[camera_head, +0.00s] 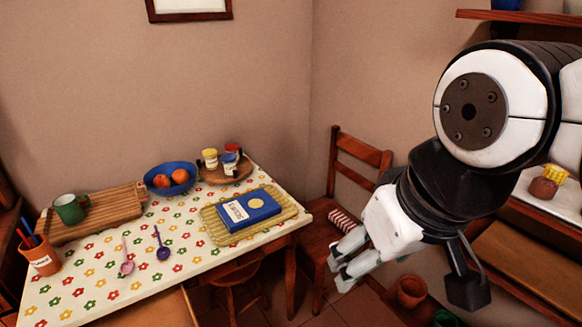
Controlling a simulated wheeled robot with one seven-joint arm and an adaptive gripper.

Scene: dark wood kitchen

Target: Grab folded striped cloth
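The folded striped cloth (342,219), red and white, lies on the seat of the wooden chair (320,237) in the corner. Part of it is hidden behind my gripper. My gripper (339,272) is in front of the chair, pointing down and left, just below the cloth in the picture. Its two fingers show a gap between them with nothing held. I cannot tell from this single view how far the fingertips are from the cloth in depth.
A table with a flowered cloth (190,235) stands at left, bearing a book (248,210) on a woven mat, a blue bowl (171,178) of fruit, and a board (110,212) with a green mug. A clay pot (411,291) is below my arm. Shelves are at right.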

